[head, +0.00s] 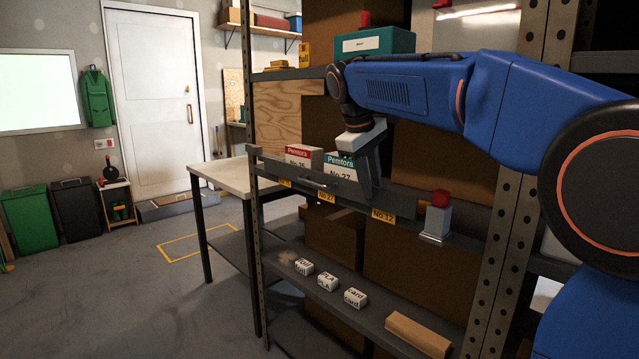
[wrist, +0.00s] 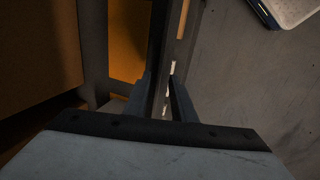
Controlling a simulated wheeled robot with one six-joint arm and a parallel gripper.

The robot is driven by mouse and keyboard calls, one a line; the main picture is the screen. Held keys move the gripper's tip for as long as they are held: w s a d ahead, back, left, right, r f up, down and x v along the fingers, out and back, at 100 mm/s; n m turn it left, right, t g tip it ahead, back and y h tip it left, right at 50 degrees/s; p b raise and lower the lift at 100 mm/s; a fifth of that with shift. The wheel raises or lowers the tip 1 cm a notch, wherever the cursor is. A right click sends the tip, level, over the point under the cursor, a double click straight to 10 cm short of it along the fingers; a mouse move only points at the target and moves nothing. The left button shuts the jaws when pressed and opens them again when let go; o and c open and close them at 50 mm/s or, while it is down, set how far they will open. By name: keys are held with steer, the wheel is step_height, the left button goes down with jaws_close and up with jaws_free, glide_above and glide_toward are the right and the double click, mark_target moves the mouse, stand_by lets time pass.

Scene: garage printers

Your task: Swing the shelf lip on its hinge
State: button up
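The shelf lip (head: 405,203) is a long dark strip along the front edge of the middle shelf, with yellow number labels and a small handle. It stands roughly upright in front of the Pemtora boxes (head: 340,167). My gripper (head: 371,188) reaches down from above to the lip, right of the handle. In the wrist view, my gripper's fingers (wrist: 161,88) sit close on both sides of the lip (wrist: 164,45) and appear shut on it. The finger contact is dark and partly hidden, and the hinge is not clearly visible.
A grey block with a red top (head: 437,215) stands at the lip's right end. White labelled blocks (head: 328,282) and a cardboard piece (head: 418,334) lie on the shelf below. A perforated post (head: 505,230) stands at right. A table (head: 225,175) is behind; open floor lies left.

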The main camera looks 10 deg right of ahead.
jaws_close()
steer(key=shift+s+a+f+t+h, duration=0.15)
steer(key=shift+s+a+t+h, duration=0.15)
steer(key=shift+a+t+h, duration=0.35)
steer(key=shift+s+a+f+t+h, duration=0.1)
steer(key=shift+s+a+t+h, duration=0.25)
steer(key=shift+h, duration=0.5)
steer(key=shift+d, duration=0.2)
steer(key=shift+a, duration=0.1)
steer(key=shift+s+a+f+t+h, duration=0.25)
steer(key=shift+a+f+t+h, duration=0.1)
steer(key=shift+t+h, duration=0.35)
steer(key=shift+s+a+f+t+h, duration=0.25)
steer(key=shift+t+h, duration=0.25)
steer(key=shift+h, duration=0.3)
